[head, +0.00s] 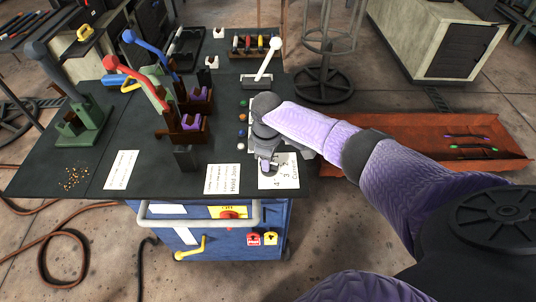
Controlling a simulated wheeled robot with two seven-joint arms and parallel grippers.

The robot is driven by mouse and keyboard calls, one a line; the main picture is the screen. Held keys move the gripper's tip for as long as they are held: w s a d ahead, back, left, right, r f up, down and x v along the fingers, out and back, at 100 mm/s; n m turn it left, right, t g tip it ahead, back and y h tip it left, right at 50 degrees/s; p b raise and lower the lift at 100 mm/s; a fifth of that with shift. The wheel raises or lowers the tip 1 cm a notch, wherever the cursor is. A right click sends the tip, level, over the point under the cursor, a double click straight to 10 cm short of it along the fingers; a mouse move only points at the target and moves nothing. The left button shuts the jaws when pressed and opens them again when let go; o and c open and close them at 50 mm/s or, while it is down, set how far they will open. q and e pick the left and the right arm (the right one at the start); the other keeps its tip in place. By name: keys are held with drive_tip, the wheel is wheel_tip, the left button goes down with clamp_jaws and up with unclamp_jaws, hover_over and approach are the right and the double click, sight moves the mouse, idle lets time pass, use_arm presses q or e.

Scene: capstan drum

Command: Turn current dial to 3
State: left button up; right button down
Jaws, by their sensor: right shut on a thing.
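The current dial's white card (289,177) lies flat near the front edge of the dark table, to the right of centre. The numbers 4 and 3 and part of the word "Current" show on it. My right gripper (267,166) reaches in from the right and points down at the card's upper left. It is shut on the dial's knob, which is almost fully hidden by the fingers. I cannot read which number the dial points to. My left gripper is not in view.
A "Hold Join" card (222,179) lies left of the dial. Levers with red (137,82), blue (150,55) and white (268,59) handles stand further back. A blue cabinet (215,240) is below the table's front edge. An orange tray (400,180) lies to the right.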

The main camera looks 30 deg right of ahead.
drive_tip(key=shift+m, duration=0.4)
drive_tip(key=c, duration=0.6)
unclamp_jaws()
drive_tip(key=shift+o, duration=0.2)
wheel_tip(320, 180, up, 10)
drive_tip(key=p, duration=0.4)
drive_tip(key=shift+p, duration=0.3)
